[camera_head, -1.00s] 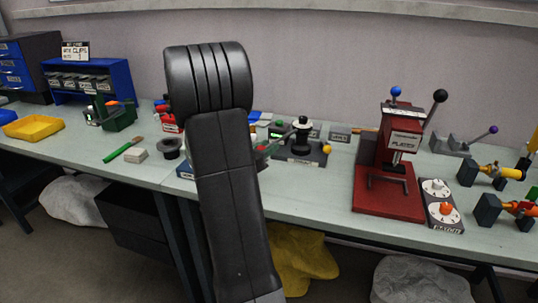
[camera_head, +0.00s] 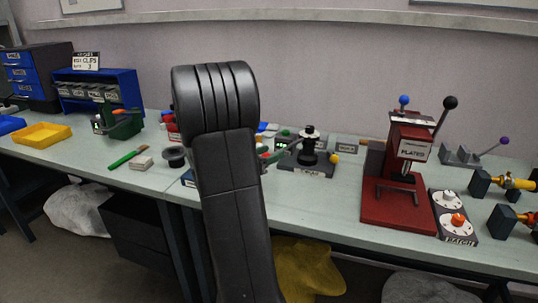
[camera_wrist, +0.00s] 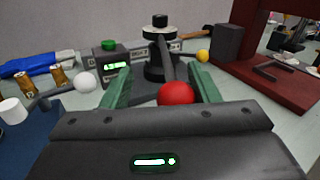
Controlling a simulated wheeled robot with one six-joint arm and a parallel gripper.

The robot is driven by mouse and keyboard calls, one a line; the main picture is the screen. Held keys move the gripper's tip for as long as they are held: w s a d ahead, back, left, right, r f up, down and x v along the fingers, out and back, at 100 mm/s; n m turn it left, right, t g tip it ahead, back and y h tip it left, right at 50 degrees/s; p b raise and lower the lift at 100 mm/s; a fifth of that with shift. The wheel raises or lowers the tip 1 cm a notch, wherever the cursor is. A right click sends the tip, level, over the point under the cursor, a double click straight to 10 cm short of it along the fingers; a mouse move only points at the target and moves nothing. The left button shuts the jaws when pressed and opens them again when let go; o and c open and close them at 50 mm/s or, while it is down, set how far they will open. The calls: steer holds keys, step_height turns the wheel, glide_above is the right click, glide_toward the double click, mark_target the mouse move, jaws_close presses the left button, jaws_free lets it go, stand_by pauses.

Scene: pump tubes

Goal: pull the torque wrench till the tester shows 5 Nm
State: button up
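The tester, a dark base with a black post (camera_head: 308,143), stands on the bench behind my arm; its post also shows in the wrist view (camera_wrist: 160,60). A small box with a lit green display (camera_wrist: 115,66) and green button sits left of the post; its reading is too small to tell. A dark lever, seemingly the torque wrench (camera_wrist: 167,68), runs from the post toward the wrist camera and ends in a red ball (camera_wrist: 175,93). My gripper (camera_wrist: 160,78) has its green fingers apart on either side of the ball, nearer the right finger. Contact cannot be told.
A yellow knob (camera_wrist: 202,56) is right of the post, and a white ball on a rod (camera_wrist: 85,82) is left. A red press (camera_head: 400,190) stands to the right. A yellow tray (camera_head: 40,135) and a green-handled tool (camera_head: 127,158) lie left.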

steer(key=shift+a, duration=0.2)
steer(key=b+v, duration=0.1)
steer(key=v, duration=1.2)
steer(key=shift+s+a+b, duration=0.2)
steer(key=shift+s+b, duration=0.1)
